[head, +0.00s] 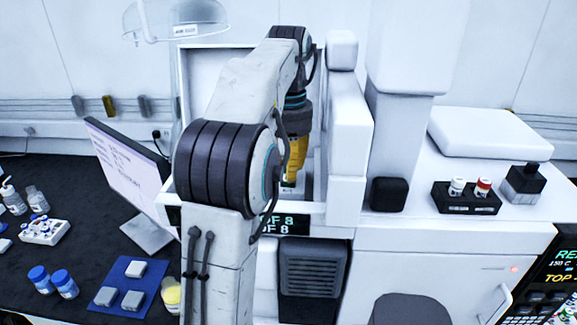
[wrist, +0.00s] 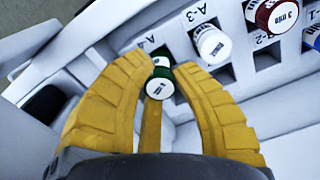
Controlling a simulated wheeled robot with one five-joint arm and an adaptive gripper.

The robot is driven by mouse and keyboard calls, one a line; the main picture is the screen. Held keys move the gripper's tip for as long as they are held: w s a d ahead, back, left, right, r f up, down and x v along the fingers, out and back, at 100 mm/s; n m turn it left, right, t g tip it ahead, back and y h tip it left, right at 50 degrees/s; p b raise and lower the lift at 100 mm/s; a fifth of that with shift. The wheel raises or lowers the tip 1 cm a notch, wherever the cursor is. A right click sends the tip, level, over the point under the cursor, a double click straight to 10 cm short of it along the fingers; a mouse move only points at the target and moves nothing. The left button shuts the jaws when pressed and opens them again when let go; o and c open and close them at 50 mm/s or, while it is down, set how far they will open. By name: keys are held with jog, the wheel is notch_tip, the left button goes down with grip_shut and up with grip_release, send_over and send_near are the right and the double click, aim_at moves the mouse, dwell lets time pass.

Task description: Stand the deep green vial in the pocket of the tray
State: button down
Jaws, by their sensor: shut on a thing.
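In the wrist view, the deep green vial (wrist: 160,87) shows its green cap with a pale marked top between my fingertips. My yellow gripper (wrist: 162,72) is shut on it. The white tray (wrist: 233,52) has square pockets with labels such as A-3 and A-4. The vial is close to the A-4 label; its lower part is hidden, so I cannot tell whether it is inside a pocket. In the head view, my gripper (head: 290,172) points down inside the white instrument's open bay, and a little green shows at its tip.
A white-capped vial (wrist: 211,44) and a dark red-capped vial (wrist: 277,14) stand in nearby tray pockets. White walls of the instrument (head: 347,150) rise close to the right of my gripper. A monitor (head: 128,165) stands to the left, and a black vial holder (head: 467,205) lies right.

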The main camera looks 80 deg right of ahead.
jog(key=shift+f, duration=0.2)
jog(key=shift+f+b, duration=0.35)
jog(key=shift+f, duration=0.1)
dwell(0.3)
jog(key=c, duration=0.5)
grip_release()
jog(key=shift+s, duration=0.1)
jog(key=shift+c, duration=0.2)
jog(key=r+p, duration=0.2)
jog(key=p, duration=0.1)
jog(key=shift+w+r, duration=0.2)
jog(key=shift+r, duration=0.2)
jog(key=shift+s+r, duration=0.1)
jog(key=shift+r, duration=2)
